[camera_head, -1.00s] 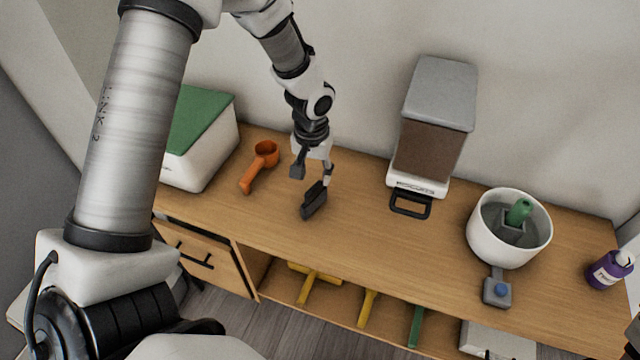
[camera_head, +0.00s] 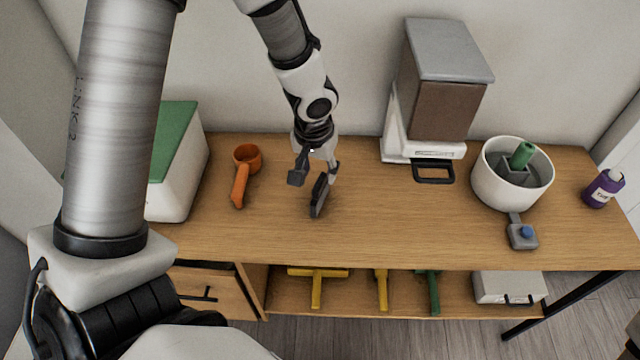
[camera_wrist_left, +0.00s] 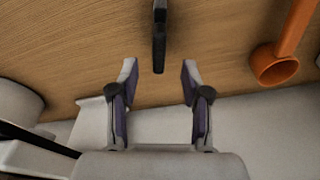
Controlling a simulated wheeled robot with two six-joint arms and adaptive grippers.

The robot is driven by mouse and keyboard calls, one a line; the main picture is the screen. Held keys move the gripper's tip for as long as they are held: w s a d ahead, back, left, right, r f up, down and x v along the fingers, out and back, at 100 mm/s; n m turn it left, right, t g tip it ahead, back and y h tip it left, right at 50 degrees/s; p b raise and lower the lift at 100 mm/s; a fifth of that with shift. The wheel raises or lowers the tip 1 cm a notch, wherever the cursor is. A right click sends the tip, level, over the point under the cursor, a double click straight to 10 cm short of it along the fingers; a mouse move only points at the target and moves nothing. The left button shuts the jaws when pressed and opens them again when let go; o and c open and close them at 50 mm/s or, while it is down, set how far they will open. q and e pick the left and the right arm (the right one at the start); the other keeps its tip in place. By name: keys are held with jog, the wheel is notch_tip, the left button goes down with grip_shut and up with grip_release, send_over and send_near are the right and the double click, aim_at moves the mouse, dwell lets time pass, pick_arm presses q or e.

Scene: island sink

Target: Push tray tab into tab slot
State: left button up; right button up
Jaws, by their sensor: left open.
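My left gripper (camera_head: 315,170) is open and points down above the wooden counter, between an orange scoop and a dispenser. A slim black piece (camera_head: 319,195) stands on edge just in front of its fingers. In the left wrist view this black piece (camera_wrist_left: 159,35) lies ahead of the gap between the open fingers (camera_wrist_left: 158,75), with nothing visibly held. The dispenser (camera_head: 440,95) has a grey lid, brown body and white base, with a black loop handle (camera_head: 433,179) at its front. I cannot tell which part is the tray tab, and no slot is distinct. My right gripper is out of view.
The orange scoop (camera_head: 241,175) and a white box with a green lid (camera_head: 175,175) are on the left. The counter front is clear.

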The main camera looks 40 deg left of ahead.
aim_at(318, 181)
pick_arm(q)
jog(key=f, duration=0.1)
jog(key=f+b, duration=0.1)
jog(key=f, duration=0.2)
jog(key=shift+w+a+f, duration=0.15)
jog(key=shift+a+f, duration=0.15)
jog(key=shift+w+d+f, duration=0.1)
grip_shut()
